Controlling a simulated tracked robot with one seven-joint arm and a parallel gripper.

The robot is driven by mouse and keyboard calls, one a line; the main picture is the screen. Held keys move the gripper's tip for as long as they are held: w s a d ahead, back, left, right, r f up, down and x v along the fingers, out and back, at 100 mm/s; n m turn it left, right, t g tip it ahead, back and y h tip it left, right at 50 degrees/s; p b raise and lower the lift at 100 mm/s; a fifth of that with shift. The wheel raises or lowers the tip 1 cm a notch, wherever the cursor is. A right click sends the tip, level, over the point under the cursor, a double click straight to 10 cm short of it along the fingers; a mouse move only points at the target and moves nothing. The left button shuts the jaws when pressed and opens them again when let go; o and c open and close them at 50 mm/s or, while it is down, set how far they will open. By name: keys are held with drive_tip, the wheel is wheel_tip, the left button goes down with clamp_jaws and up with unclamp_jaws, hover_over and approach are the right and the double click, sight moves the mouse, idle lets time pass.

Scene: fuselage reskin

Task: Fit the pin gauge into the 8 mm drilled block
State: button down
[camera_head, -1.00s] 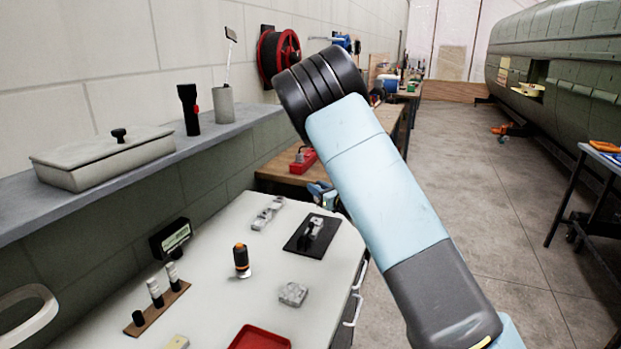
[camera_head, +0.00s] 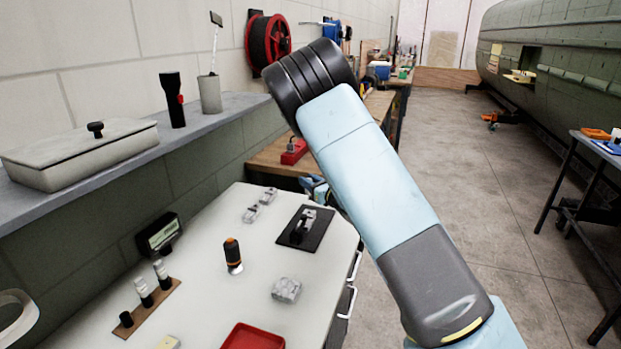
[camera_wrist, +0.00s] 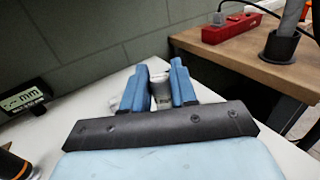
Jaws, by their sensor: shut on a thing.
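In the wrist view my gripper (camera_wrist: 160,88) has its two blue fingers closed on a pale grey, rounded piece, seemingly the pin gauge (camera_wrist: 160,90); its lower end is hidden. In the head view my arm hides most of the gripper. Two small grey metal blocks (camera_head: 259,206) lie near the bench's back edge, and another grey block (camera_head: 286,290) lies nearer the front. I cannot read which is the 8 mm one. Two black-and-white pins (camera_head: 152,284) stand in a brown strip on the left, beside a short black piece (camera_head: 126,319).
A black mat (camera_head: 287,240) with a metal fixture lies near the bench's right edge. An orange-and-black tool (camera_head: 232,255) stands mid-bench. A red tray (camera_head: 252,338) is at the front. A digital readout (camera_head: 160,236) stands by the wall. White bench top is clear between them.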

drive_tip(key=shift+f, duration=1.9)
drive_tip(key=shift+d+f, duration=0.1)
drive_tip(key=shift+f, duration=1.7)
idle(0.5)
drive_tip(key=c, duration=0.8)
unclamp_jaws()
drive_tip(key=v, duration=1.3)
drive_tip(key=shift+s+d+f, duration=0.1)
drive_tip(key=shift+s+d, duration=0.15)
drive_tip(key=shift+s, duration=0.05)
drive_tip(key=shift+w, duration=0.1)
